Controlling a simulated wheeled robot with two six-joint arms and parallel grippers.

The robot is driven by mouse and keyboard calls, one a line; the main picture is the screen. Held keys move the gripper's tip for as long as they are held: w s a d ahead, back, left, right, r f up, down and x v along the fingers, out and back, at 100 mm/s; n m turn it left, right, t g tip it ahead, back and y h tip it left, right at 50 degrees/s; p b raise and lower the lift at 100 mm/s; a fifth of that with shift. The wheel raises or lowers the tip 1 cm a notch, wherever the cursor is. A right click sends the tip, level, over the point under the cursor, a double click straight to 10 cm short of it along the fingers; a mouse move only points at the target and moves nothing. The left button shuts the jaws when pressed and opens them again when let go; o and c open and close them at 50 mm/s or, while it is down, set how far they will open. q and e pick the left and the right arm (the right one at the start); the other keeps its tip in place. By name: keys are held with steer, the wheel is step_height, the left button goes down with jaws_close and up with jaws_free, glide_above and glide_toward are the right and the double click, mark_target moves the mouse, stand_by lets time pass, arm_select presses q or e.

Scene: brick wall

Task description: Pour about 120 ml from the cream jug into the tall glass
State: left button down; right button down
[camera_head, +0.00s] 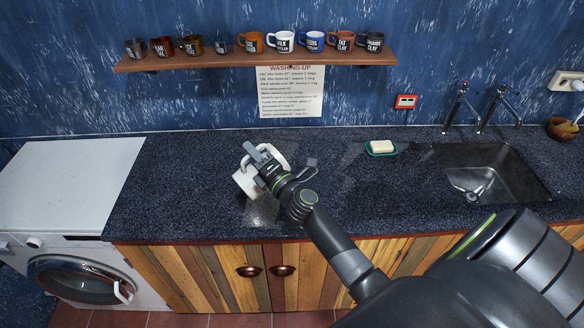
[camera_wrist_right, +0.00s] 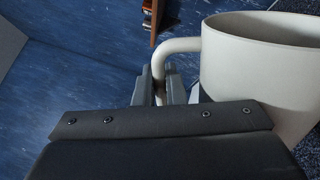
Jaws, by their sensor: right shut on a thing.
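The cream jug (camera_head: 244,184) is over the left-middle of the dark counter in the head view, partly hidden by my right gripper (camera_head: 258,160). My right gripper is shut on the jug's handle. In the wrist view the cream jug (camera_wrist_right: 262,70) fills the right side, and its handle (camera_wrist_right: 180,46) runs down between the fingers (camera_wrist_right: 160,88). The jug looks tilted in the head view; its contents are hidden. A faint clear shape (camera_head: 262,210) shows just below the jug; I cannot tell whether it is the tall glass or a reflection. My left gripper is not in view.
A green soap dish (camera_head: 380,154) with soap and a sink (camera_head: 480,178) with taps are to the right. A shelf (camera_head: 255,60) of several mugs hangs on the wall. A white washing machine (camera_head: 70,185) stands left. The counter's left part is clear.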

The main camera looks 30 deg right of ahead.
mark_target(244, 172)
steer(key=shift+w+d+r+m, duration=0.1)
steer(key=shift+d+r+m, duration=0.25)
steer(key=shift+d, duration=0.25)
steer(key=shift+d+r+m, duration=0.25)
steer(key=shift+d+m, duration=0.2)
steer(key=shift+d, duration=0.1)
stand_by(0.8)
steer(key=a+f+n, duration=0.1)
steer(key=a+n, duration=0.1)
steer(key=shift+a+f, duration=0.4)
steer(key=shift+a, duration=0.15)
steer(key=shift+s+a+f+n+g+y+b, duration=0.15)
steer(key=shift+a+f+n+y+b, duration=0.1)
steer(key=shift+a+f+n+b, duration=0.6)
steer(key=shift+s+a+f+n+g+y+b, duration=0.15)
steer(key=shift+a+f+n+y+b, duration=0.25)
steer(key=shift+f+n, duration=0.75)
steer(key=shift+w+a+r+n, duration=0.1)
steer(key=shift+r+n, duration=0.05)
steer(key=shift+n, duration=0.15)
